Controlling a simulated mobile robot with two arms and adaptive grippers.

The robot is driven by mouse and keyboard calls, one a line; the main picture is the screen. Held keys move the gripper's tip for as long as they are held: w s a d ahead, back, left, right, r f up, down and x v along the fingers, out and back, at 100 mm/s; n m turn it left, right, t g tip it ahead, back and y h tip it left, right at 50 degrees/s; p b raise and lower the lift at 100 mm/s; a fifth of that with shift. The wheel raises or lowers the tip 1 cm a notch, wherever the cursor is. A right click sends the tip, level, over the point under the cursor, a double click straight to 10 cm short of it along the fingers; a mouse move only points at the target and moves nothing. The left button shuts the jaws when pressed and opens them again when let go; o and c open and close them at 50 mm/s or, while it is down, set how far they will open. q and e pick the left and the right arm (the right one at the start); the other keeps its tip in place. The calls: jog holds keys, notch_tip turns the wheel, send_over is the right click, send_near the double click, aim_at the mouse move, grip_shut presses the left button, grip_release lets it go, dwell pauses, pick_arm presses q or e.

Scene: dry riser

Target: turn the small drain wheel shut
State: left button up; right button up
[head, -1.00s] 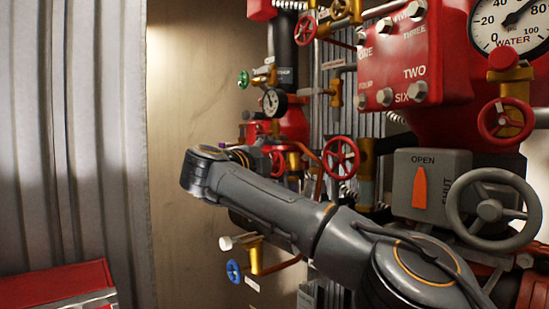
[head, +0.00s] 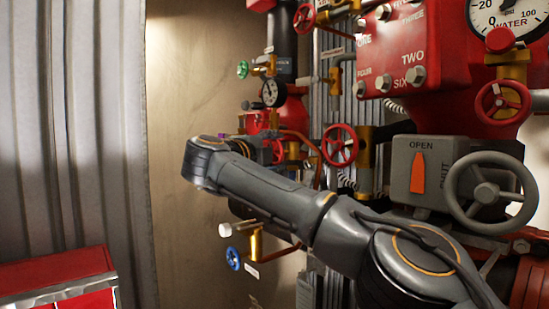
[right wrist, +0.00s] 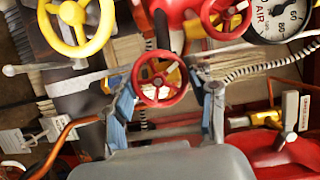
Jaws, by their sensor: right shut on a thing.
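A small red handwheel (right wrist: 160,82) with spokes lies between the two fingers of my right gripper (right wrist: 168,92) in the right wrist view. The fingers stand on either side of the wheel, and the gripper is shut on it. In the head view my right gripper (head: 270,150) reaches into the pipework at the left of the panel; its fingers and the held wheel are mostly hidden there by my arm. No drain label is readable on this wheel. My left gripper is not in view.
A blue wheel (head: 233,258) sits below my right wrist. Another red wheel (head: 340,145), a grey wheel (head: 492,194) and an OPEN/SHUT box (head: 432,178) are to the right. A yellow wheel (right wrist: 75,25) is close by. A red box (head: 60,268) stands lower left.

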jog(key=m+b, duration=0.2)
jog(key=b, duration=0.1)
jog(key=shift+f+m+t+h, duration=0.3)
jog(key=shift+m+t, duration=0.1)
jog(key=shift+r+m+t+h+b, duration=0.15)
jog(key=shift+m+h+b, duration=0.15)
jog(key=shift+m+b, duration=0.4)
jog(key=shift+m+t+h+b, duration=0.15)
jog(key=shift+m+h+b, duration=0.2)
jog(key=shift+m, duration=0.55)
jog(key=o, duration=1.2)
jog(key=v, duration=1.2)
